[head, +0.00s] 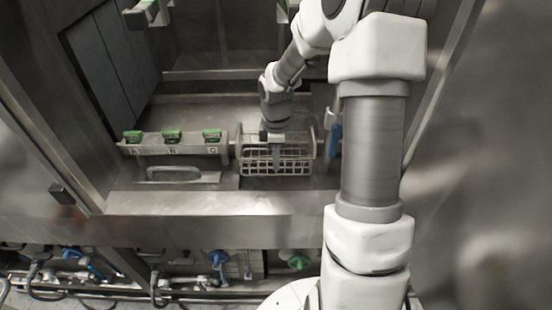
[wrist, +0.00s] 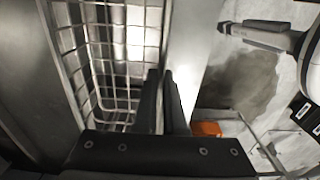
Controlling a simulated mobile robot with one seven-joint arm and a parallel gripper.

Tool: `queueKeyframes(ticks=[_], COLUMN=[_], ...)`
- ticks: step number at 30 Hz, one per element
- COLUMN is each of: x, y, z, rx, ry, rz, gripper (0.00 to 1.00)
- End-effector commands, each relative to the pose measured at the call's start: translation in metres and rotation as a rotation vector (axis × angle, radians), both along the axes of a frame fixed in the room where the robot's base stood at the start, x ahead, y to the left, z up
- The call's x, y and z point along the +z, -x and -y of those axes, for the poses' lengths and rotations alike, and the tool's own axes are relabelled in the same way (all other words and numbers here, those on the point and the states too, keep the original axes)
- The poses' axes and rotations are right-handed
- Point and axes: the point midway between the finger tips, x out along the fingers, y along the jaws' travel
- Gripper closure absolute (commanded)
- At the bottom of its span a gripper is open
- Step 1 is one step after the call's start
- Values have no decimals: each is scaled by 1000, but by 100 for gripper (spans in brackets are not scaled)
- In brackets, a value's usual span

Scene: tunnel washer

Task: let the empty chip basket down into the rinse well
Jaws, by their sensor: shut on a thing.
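The chip basket (head: 262,168) is a pale wire-mesh basket in the middle of the washer, and I see no contents in it. My gripper (head: 275,140) is at the top of the basket, with the arm coming down from above. In the wrist view my gripper (wrist: 163,78) has its two dark fingers close together on a flat pale strip, with the basket's wire grid (wrist: 100,50) just to the left. The exact grip point is partly hidden by the fingers. The basket looks roughly level. The rinse well beneath is mostly hidden by the basket, and its depth cannot be told.
A ledge (head: 180,149) marked A, B, C with green-topped pieces stands left of the basket. A blue-handled item (head: 335,138) is close on its right. A steel front sill (head: 200,203) runs before it. Hoses and valves (head: 215,260) lie below.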

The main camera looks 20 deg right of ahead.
Motion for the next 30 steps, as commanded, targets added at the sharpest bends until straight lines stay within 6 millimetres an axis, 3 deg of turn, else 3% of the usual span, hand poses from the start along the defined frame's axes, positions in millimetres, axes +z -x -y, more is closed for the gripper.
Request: queueKeyframes(ticks=[30], x=[-62], y=[0], z=[0], rx=[1], ry=[0], rz=[1], gripper=[100])
